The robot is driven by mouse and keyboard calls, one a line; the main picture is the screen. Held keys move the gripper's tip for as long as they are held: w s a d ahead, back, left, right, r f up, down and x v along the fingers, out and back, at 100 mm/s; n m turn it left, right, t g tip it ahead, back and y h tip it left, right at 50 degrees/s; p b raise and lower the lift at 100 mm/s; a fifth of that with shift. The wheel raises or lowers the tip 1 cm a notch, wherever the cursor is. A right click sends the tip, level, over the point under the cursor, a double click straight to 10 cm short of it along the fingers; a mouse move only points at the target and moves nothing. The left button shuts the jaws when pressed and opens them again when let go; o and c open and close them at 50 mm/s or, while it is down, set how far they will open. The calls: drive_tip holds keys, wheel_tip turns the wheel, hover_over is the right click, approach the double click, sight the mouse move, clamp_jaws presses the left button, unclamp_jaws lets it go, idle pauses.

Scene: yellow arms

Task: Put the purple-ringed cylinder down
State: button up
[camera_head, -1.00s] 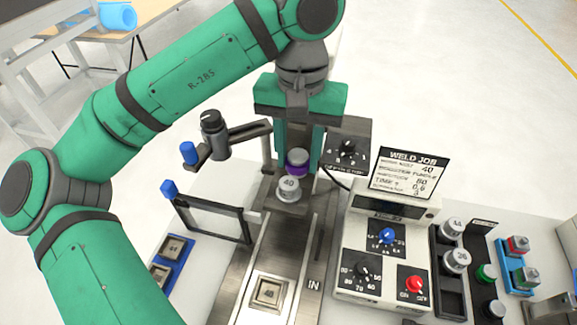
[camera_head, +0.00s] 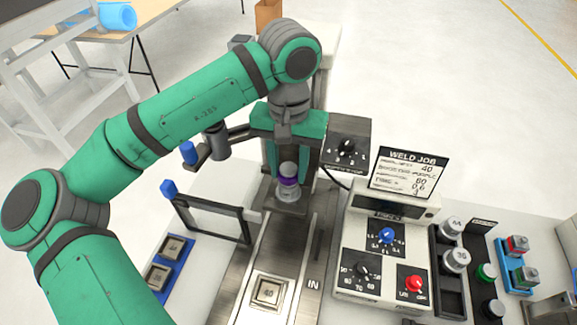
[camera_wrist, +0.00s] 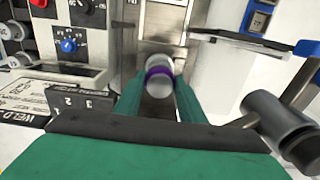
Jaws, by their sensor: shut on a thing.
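The purple-ringed cylinder (camera_head: 288,174) is a short silver cylinder with a purple band. My gripper (camera_head: 287,168) is shut on it, one green finger on each side. It also shows between the fingers in the wrist view (camera_wrist: 158,78). Just below it in the head view, a silver cylinder (camera_head: 288,193) stands in the fixture at the far end of the metal track. The two overlap in the picture, and I cannot tell whether they touch. The held cylinder looks roughly upright.
The welder box (camera_head: 384,262) with knobs and the WELD JOB card (camera_head: 409,172) stand to the right. A dark rack (camera_head: 466,270) of cylinders is further right. A black frame with a blue knob (camera_head: 168,188) stands left of the track (camera_head: 290,240). A square block (camera_head: 268,291) sits nearer on it.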

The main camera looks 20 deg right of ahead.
sight(289, 169)
drive_tip(key=shift+f, duration=0.1)
drive_tip(key=o, duration=1.1)
wheel_tip(289, 169, up, 12)
drive_tip(key=shift+r, duration=0.15)
